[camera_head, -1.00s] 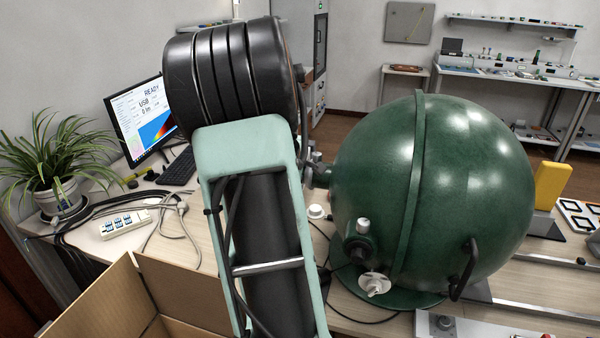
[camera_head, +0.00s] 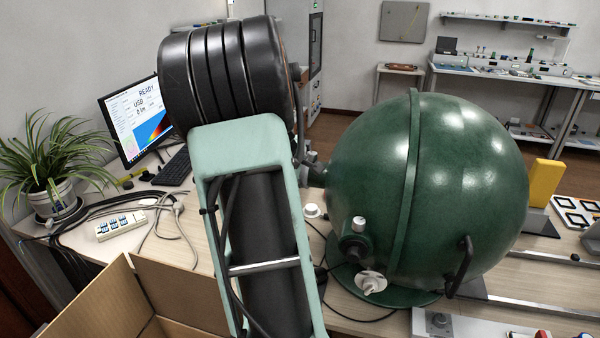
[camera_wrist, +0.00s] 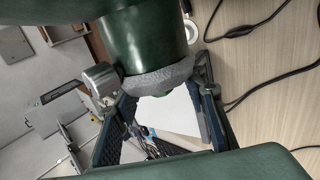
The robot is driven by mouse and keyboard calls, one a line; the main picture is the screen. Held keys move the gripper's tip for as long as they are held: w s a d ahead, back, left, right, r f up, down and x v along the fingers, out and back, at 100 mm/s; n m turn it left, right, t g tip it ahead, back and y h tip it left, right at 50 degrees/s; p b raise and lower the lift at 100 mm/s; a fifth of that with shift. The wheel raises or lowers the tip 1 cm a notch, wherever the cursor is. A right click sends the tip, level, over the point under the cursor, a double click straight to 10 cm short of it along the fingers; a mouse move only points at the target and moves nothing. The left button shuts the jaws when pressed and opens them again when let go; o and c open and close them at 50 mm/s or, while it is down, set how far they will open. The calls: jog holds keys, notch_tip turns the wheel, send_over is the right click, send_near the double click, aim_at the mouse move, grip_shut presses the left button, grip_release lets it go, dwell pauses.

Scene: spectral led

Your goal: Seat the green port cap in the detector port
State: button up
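The detector is a big dark green sphere (camera_head: 455,190) on the bench. A short dark port tube (camera_head: 316,174) sticks out of its left side, partly behind my arm. In the wrist view, a dark green tube (camera_wrist: 145,40) with a grey rough ring (camera_wrist: 160,78) at its end comes down from the top. A sliver of brighter green (camera_wrist: 161,96) shows just under the ring; I cannot tell whether it is the port cap. My gripper (camera_wrist: 162,105) has its blue fingers wide apart, one on each side below the ring. In the head view my arm hides the gripper.
An open cardboard box (camera_head: 95,305) stands at the front left. A plant (camera_head: 52,165), a monitor (camera_head: 135,115), a power strip (camera_head: 121,225) and loose cables lie left of my arm.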

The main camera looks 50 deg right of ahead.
jog(key=shift+a+r, duration=0.4)
jog(key=shift+r, duration=0.05)
jog(key=v, duration=1.1)
jog(key=shift+s, duration=0.2)
jog(key=shift+f, duration=0.1)
